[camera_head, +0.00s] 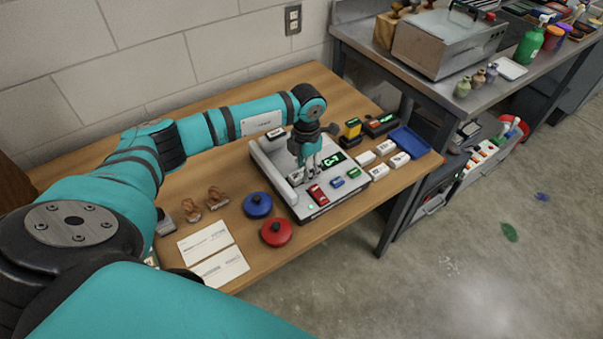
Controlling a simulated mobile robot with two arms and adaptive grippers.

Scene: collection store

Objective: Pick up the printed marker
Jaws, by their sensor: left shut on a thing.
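The grey marker machine (345,187) stands on the wooden table, with a lit green "G-7" display (333,160) and red, blue and green buttons on its top. My left gripper (303,176) reaches down over the left part of the machine's top, just left of the display. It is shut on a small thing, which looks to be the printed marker. The fingers cover most of it, so its print cannot be read. I cannot tell whether it still touches the machine. My right gripper is not in view.
White blocks (365,158) and a blue tray (409,141) lie right of the machine. Blue (257,205) and red (276,232) round-knobbed pieces, wooden stamps (216,197) and printed cards (205,241) lie to its left. A metal bench (430,80) stands at right.

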